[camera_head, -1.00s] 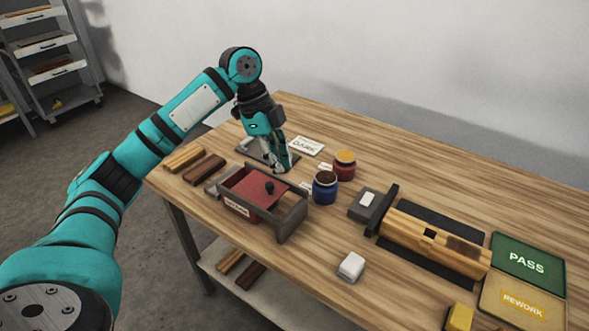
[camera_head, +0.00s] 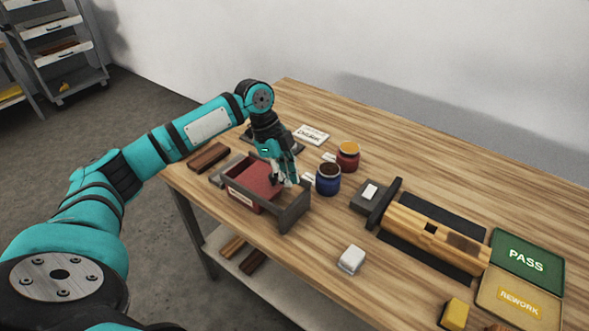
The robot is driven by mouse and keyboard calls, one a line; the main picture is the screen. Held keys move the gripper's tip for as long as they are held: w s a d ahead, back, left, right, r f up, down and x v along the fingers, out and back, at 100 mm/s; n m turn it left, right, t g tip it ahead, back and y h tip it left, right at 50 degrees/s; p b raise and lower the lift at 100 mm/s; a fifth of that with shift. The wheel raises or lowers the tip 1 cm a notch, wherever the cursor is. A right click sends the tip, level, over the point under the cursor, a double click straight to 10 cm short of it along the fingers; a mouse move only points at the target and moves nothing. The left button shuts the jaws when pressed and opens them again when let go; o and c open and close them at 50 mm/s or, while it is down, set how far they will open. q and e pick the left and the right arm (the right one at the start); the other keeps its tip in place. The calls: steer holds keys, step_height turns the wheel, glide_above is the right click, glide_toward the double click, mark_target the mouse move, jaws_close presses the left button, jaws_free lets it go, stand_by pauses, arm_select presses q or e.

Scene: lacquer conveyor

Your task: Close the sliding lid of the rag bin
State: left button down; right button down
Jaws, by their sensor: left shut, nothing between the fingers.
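The rag bin (camera_head: 240,197) is a low box with a pale front label, set in a dark grey frame (camera_head: 293,214) on the left part of the table. A red panel (camera_head: 257,178), which looks like its lid, lies between the frame's sides. My left gripper (camera_head: 286,182) is shut and empty, pointing down at the right part of the red panel. It covers the dark knob there, and I cannot tell whether the fingers touch it. My right gripper is not in view.
A blue jar (camera_head: 328,181) and a red jar (camera_head: 347,157) stand close to the right of my left gripper. A white block (camera_head: 351,260) sits near the front edge. A wooden workpiece (camera_head: 430,237) lies farther right. A brown strip (camera_head: 209,157) lies left of the bin.

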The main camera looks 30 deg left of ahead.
mark_target(268, 167)
arm_select(q)
steer(key=shift+a, duration=0.5)
steer(key=shift+a, duration=0.1)
steer(key=a, duration=0.2)
steer(key=a+p, duration=0.1)
steer(key=a, duration=0.1)
steer(key=shift+w+a, duration=0.2)
steer(key=shift+a, duration=0.2)
